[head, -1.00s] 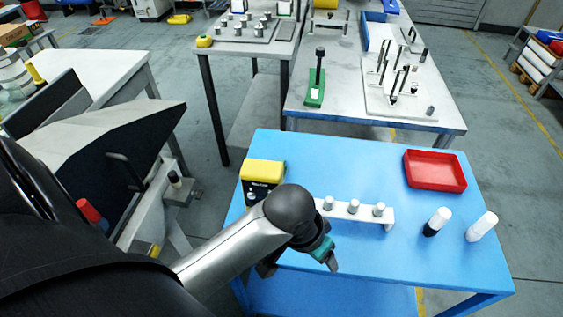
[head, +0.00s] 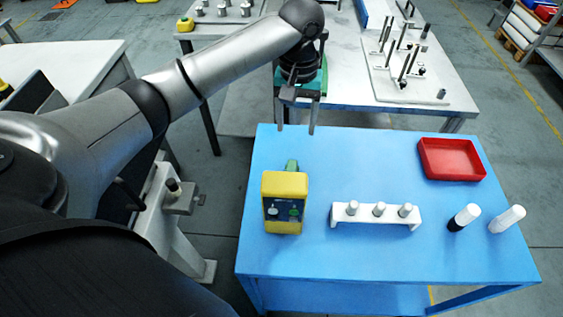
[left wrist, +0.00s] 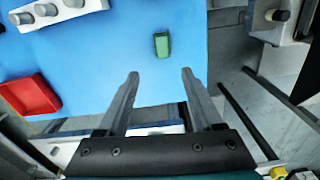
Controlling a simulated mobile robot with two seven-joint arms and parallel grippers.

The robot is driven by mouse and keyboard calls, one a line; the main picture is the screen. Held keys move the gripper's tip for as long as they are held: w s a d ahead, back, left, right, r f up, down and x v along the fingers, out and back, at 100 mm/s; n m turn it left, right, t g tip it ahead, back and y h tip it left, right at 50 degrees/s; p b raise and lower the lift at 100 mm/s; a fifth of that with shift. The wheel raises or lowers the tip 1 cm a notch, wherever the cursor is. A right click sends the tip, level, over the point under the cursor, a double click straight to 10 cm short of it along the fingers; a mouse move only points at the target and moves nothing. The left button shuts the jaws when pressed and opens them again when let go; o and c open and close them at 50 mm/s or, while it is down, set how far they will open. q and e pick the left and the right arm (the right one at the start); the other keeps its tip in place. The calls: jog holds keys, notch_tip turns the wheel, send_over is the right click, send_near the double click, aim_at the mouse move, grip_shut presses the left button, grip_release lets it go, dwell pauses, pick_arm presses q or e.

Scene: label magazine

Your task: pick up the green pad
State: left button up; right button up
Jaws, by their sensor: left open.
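The green pad (head: 292,165) is a small green block on the blue table, just behind a yellow-topped box that partly hides it in the head view. In the left wrist view the green pad (left wrist: 161,44) shows whole, lying flat on the blue surface. My left gripper (head: 296,130) is open and empty, fingers pointing down, over the far edge of the blue table behind the pad. In the left wrist view the pad lies beyond the gap between the fingertips (left wrist: 160,74), apart from them. My right gripper is not in view.
The yellow-topped box (head: 284,187) stands close in front of the pad. A white rack with pegs (head: 372,214), two bottles (head: 465,217) (head: 507,219) and a red tray (head: 452,160) stand to the right. The table between pad and tray is clear.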

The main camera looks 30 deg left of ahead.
pick_arm(q)
jog(key=b, duration=0.2)
send_over(291, 166)
jog(key=f, duration=0.9)
jog(key=shift+d, duration=0.2)
jog(key=shift+a+f+b, duration=0.1)
jog(key=shift+f+b, duration=0.5)
jog(key=shift+f, duration=2.35)
jog(key=c, duration=0.3)
grip_shut()
